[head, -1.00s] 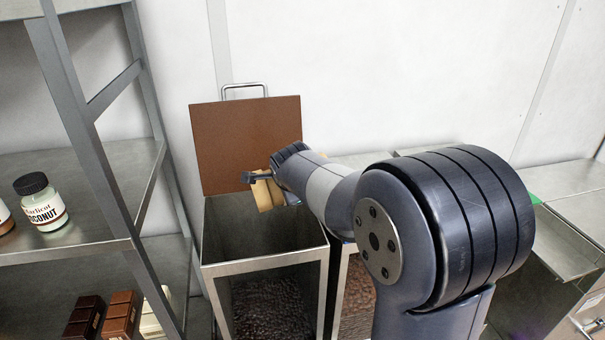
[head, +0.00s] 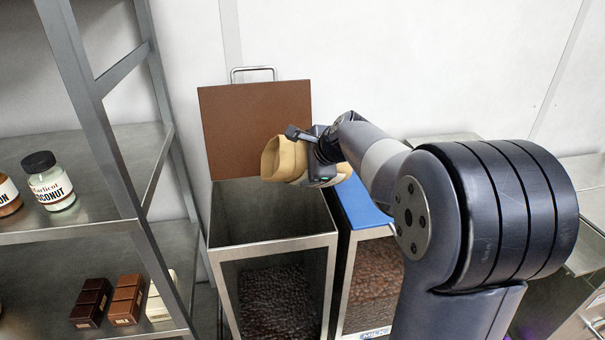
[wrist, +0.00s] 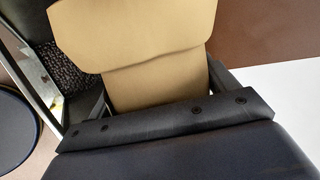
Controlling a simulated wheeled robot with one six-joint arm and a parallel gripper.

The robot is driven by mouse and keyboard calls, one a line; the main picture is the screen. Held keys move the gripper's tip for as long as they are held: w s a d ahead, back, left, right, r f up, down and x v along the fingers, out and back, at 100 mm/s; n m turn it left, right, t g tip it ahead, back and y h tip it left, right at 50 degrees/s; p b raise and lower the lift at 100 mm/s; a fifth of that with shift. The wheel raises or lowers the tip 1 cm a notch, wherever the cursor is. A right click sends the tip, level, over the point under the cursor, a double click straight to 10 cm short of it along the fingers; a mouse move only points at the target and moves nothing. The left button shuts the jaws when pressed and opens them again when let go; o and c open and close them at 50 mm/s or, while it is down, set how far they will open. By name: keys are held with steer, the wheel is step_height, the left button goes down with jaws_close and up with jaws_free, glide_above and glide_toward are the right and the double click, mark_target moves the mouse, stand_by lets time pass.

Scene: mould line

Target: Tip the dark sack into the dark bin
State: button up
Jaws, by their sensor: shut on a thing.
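A tan sack (head: 284,160) is held in my gripper (head: 313,158), its wide mouth facing left. It is over the back right part of the dark bin (head: 222,245), in front of the raised brown lid. In the wrist view the sack (wrist: 150,60) fills the top middle, beyond the dark gripper body. The dark bin stands open, with dark pieces (head: 278,300) showing through its clear front. No pieces are seen falling from the sack. The inside of the sack is hard to make out.
The brown lid (head: 255,125) stands upright behind the bin. A second bin with a blue lid (head: 362,208) and lighter brown pieces (head: 376,275) adjoins on the right. A metal shelf (head: 92,180) at left holds a coconut jar (head: 50,185) and chocolate bars (head: 127,300).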

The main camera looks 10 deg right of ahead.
mark_target(301, 145)
steer(key=shift+w+d+r+m+y+b, duration=0.1)
steer(key=shift+d+r+m+y+b, duration=0.25)
steer(key=shift+r+y+b, duration=0.15)
steer(key=shift+d+r+m+y+b, duration=0.2)
steer(key=shift+r+m+y+b, duration=0.2)
steer(key=shift+y, duration=0.2)
steer(key=shift+r+m+y+b, duration=0.25)
steer(key=shift+m+y+b, duration=0.15)
steer(key=shift+y, duration=0.4)
steer(key=shift+a+r+m+t+y+b, duration=0.15)
steer(key=shift+m+y+b, duration=0.1)
steer(key=shift+m+y, duration=0.3)
steer(key=shift+a+r+m+t+y+b, duration=0.15)
steer(key=shift+m+y+b, duration=0.15)
steer(key=shift+y, duration=0.35)
steer(key=shift+a+r+m+t+y+b, duration=0.3)
steer(key=shift+a+r+m+t+y, duration=0.2)
steer(key=shift+a+r+m+y, duration=0.5)
steer(key=shift+s+a+r+m+t+y+b, duration=0.2)
steer(key=shift+a+r+m+t+y+b, duration=0.15)
steer(key=shift+a+r+m+t+y, duration=0.4)
steer(key=shift+d+f+g, duration=0.1)
steer(key=shift+d+g, duration=0.05)
steer(key=shift+g, duration=0.1)
